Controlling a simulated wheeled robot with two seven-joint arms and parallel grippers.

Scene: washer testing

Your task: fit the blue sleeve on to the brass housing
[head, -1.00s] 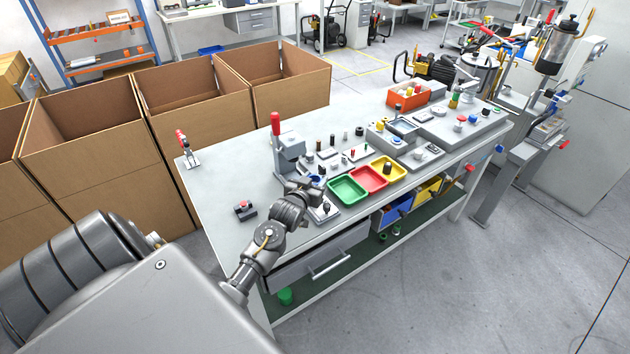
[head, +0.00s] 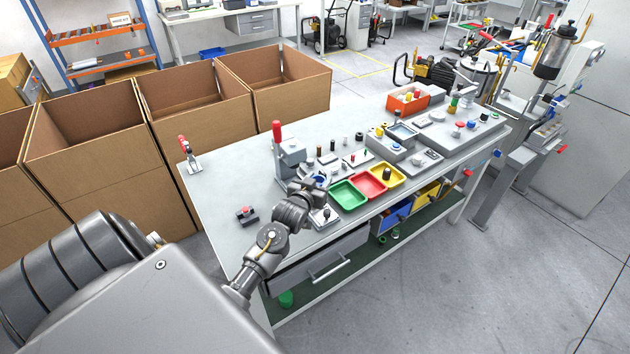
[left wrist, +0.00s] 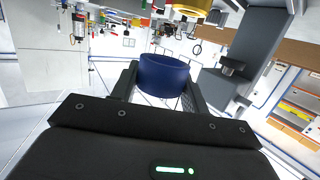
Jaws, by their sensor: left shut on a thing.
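My left gripper (head: 316,183) is at the front left of the workbench, beside the grey press with a red handle. In the left wrist view the gripper (left wrist: 160,85) is shut on the blue sleeve (left wrist: 164,77), a short dark-blue ring held between its two fingers. A brass-coloured round part (left wrist: 192,5), which looks like the brass housing, shows at the top edge of that view. It is cut off by the frame and apart from the sleeve. In the head view my arm and gripper hide most of this spot. My right gripper is not in view.
The grey press (head: 287,150) stands close behind the gripper. Green (head: 348,195), red (head: 369,182) and yellow (head: 387,173) trays lie to the right. A small dark block with a red top (head: 246,214) sits left.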

